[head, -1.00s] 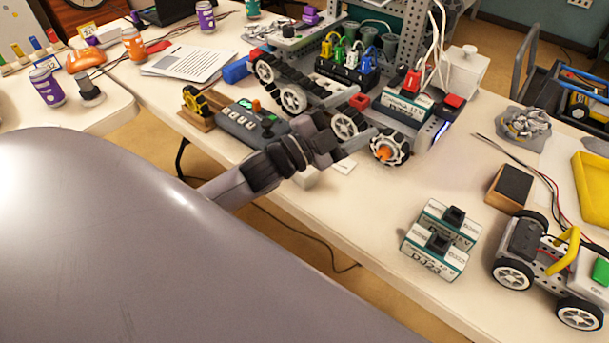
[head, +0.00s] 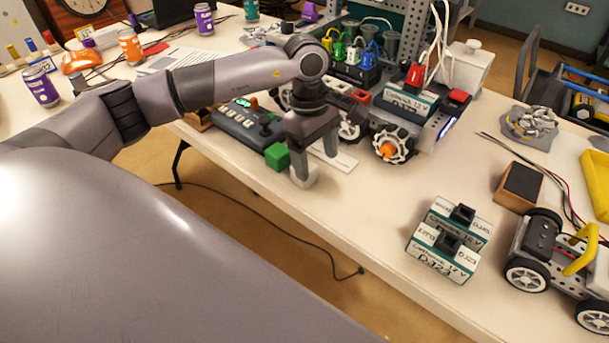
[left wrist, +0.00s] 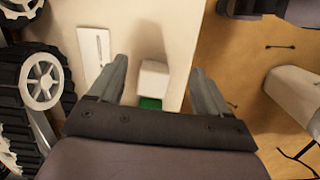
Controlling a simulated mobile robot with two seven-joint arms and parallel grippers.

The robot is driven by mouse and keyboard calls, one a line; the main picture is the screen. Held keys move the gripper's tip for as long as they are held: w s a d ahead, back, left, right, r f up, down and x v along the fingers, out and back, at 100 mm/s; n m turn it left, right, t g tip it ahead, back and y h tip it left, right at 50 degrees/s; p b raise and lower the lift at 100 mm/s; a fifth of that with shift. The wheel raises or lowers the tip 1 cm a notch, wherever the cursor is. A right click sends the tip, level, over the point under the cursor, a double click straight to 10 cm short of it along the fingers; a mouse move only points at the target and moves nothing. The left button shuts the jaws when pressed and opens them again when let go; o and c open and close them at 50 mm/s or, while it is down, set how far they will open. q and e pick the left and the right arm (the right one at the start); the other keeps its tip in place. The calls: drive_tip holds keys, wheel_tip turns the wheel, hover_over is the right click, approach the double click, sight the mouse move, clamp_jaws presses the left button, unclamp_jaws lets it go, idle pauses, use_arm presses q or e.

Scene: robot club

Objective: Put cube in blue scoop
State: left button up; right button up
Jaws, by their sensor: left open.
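A green cube (head: 277,156) rests near the table's front edge, just left of my left gripper (head: 314,162) in the head view. A white cube (head: 304,180) is under the gripper, partly hidden by a finger. In the left wrist view, the white cube (left wrist: 153,80) lies between the lines of the two open fingers of my left gripper (left wrist: 158,66). A strip of the green cube (left wrist: 151,103) shows just beside it, the rest hidden by the gripper's body. The gripper holds nothing. I cannot make out a blue scoop. My right gripper is out of view.
A grey controller box (head: 247,124) and a tracked robot with a mecanum wheel (head: 391,146) stand close behind the gripper. A white card (head: 336,159) lies beside it. Two batteries (head: 447,243) and a wheeled car (head: 545,260) are to the right. The table's front edge is near.

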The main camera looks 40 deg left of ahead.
use_arm(q)
drive_tip(key=a, duration=0.1)
drive_tip(key=a+y, duration=0.1)
drive_tip(key=a, duration=0.1)
drive_tip(key=shift+w+r+y, duration=0.15)
drive_tip(key=shift+w+y, duration=0.1)
drive_tip(key=shift+y, duration=0.05)
wheel_tip(320, 180, down, 7)
drive_tip(key=shift+w+a+r, duration=0.1)
drive_tip(key=shift+w+a, duration=0.05)
drive_tip(key=shift+c, duration=0.3)
drive_tip(key=c, duration=1.1)
drive_tip(key=shift+r, duration=0.1)
